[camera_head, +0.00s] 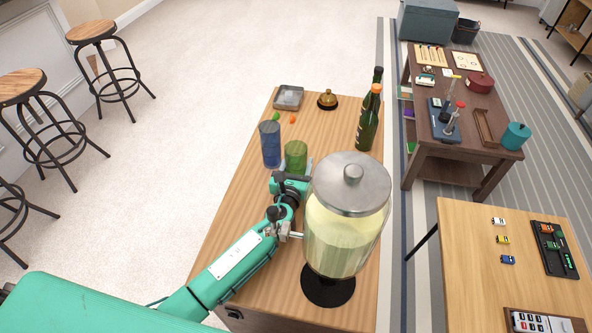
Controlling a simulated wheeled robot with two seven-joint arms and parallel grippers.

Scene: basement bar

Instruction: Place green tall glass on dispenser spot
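The green tall glass (296,156) stands upright on the wooden counter (252,200), just right of a blue tall glass (270,143). My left gripper (295,172) is at the near side of the green glass, with its fingers around or against the lower part. The glass's base is hidden, and I cannot tell whether the fingers press on it. The drink dispenser (342,238), a large glass jar with a metal lid and black foot, stands to the right of my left arm. A small metal spigot (296,235) seems to stick out on its left. My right gripper is not in view.
Two bottles (368,122) stand behind the dispenser. A metal tray (288,97), a brass bell (327,99) and small green and orange pieces (292,119) lie at the far end. The counter left of my arm is clear. Other tables stand to the right.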

